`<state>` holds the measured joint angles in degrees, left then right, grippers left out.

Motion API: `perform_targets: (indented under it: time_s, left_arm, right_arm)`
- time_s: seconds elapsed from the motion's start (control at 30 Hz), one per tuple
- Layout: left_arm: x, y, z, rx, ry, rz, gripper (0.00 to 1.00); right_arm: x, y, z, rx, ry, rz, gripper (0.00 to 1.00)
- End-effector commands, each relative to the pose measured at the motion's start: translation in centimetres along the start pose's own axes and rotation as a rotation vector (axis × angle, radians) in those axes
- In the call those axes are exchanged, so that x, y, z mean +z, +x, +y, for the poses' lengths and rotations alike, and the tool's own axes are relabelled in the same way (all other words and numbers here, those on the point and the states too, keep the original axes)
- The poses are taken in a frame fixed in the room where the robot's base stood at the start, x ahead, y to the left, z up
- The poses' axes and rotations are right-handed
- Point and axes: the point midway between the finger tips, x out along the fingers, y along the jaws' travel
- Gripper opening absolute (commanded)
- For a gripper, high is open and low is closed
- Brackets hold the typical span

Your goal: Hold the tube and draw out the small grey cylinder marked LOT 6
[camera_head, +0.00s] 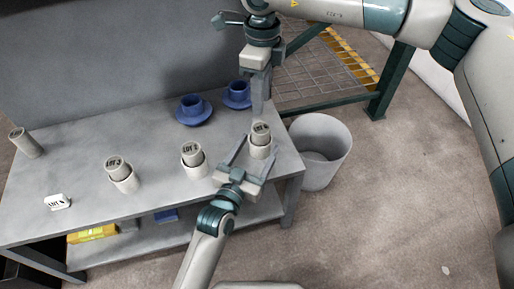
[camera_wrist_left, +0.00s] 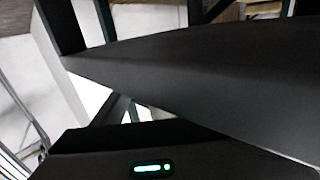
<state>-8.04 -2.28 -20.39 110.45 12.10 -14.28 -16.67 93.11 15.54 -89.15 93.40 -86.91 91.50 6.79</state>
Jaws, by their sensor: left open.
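Three pale tubes stand on the grey table, each with a grey cylinder in its top. The right tube (camera_head: 259,152) holds a cylinder (camera_head: 261,128) whose marking is too small to read surely. The middle cylinder (camera_head: 191,148) and the left cylinder, marked LOT 3 (camera_head: 116,162), sit in their own tubes. My left gripper (camera_head: 257,150) is open, its fingers on either side of the right tube; contact is unclear. My right gripper (camera_head: 260,106) points down just above the right cylinder; its finger gap cannot be made out. The left wrist view shows mostly dark gripper parts and no tube.
A white card (camera_head: 57,202), seemingly reading LOT 6, lies at the table's left. A grey cylinder-like piece (camera_head: 25,142) stands at the far left. Two blue flanged pieces (camera_head: 193,108) (camera_head: 237,93) sit behind the tubes. A grey bin (camera_head: 334,176) stands right of the table (camera_head: 75,164).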

Motion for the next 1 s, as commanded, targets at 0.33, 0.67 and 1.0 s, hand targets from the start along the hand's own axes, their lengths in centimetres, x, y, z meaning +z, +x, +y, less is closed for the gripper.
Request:
perform_targets:
  time_s: [0.33, 0.67, 1.0]
  left_arm:
    - [-0.01, -0.01, -0.01, 0.0, 0.0, 0.0, 0.39]
    - [-0.02, -0.02, -0.01, 0.0, 0.0, 0.001, 0.24]
    - [-0.02, -0.03, -0.02, 0.0, 0.0, 0.001, 0.24]
  right_arm:
    - [0.01, 0.0, 0.0, 0.0, 0.0, 0.0, 0.31]
    - [0.02, -0.01, 0.03, 0.001, -0.029, 0.0, 0.61]
    - [0.04, -0.17, 0.08, 0.002, -0.319, 0.0, 0.61]
